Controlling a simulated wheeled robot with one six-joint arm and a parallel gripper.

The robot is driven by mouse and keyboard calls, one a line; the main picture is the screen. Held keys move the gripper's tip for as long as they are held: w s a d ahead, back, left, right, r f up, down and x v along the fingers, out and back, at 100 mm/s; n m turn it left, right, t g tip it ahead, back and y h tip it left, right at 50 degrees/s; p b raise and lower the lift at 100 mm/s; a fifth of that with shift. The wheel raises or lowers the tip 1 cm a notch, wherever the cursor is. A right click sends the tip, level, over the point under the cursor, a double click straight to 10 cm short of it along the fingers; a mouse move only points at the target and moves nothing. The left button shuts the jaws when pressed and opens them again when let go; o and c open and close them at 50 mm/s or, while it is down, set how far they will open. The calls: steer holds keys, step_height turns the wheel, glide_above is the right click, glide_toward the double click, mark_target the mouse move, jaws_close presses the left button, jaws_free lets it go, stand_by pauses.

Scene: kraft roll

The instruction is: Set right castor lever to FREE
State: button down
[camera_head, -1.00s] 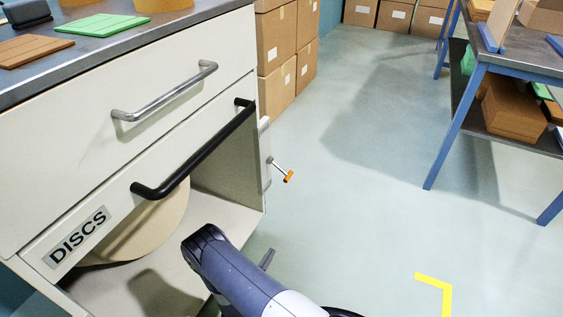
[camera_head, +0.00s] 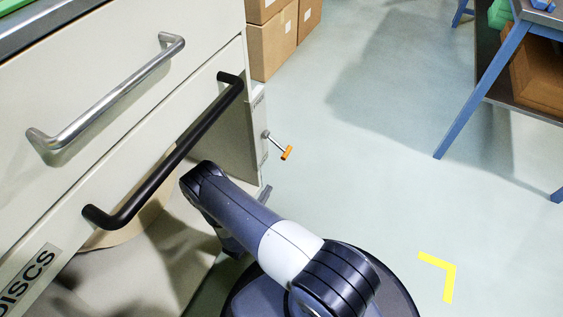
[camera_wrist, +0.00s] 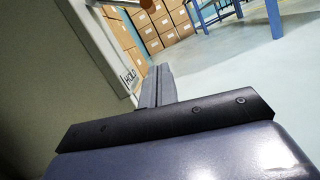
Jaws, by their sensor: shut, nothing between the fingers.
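The castor lever (camera_head: 287,153) is a thin metal rod with an orange tip. It sticks out to the right from a pale plate (camera_head: 258,125) on the cabinet's right side. In the wrist view, an orange-brown end (camera_wrist: 146,4), likely the lever's, is cut by the top edge. Below it the plate reads HOLD (camera_wrist: 130,77); no FREE marking is legible. My gripper (camera_wrist: 155,76) is shut and empty, pointing along the cabinet side, below the lever and apart from it. In the head view its tip (camera_head: 265,192) shows just beyond the cabinet's lower right edge.
The cabinet has a silver handle (camera_head: 110,98) above a black handle (camera_head: 170,155), with a DISCS label (camera_head: 27,279). My arm passes close by the black handle. Cardboard boxes (camera_head: 275,45) stand behind. A blue-legged table (camera_head: 480,95) is at right. The floor between is clear.

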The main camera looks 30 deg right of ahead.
mark_target(276, 143)
steer(key=shift+d, duration=0.1)
steer(key=w+d+r+b, duration=0.2)
steer(key=w+d+r, duration=0.3)
steer(key=d, duration=0.3)
steer(key=shift+d+r, duration=0.15)
steer(key=shift+r, duration=0.5)
steer(key=shift+r+b, duration=0.1)
steer(key=shift+b, duration=0.2)
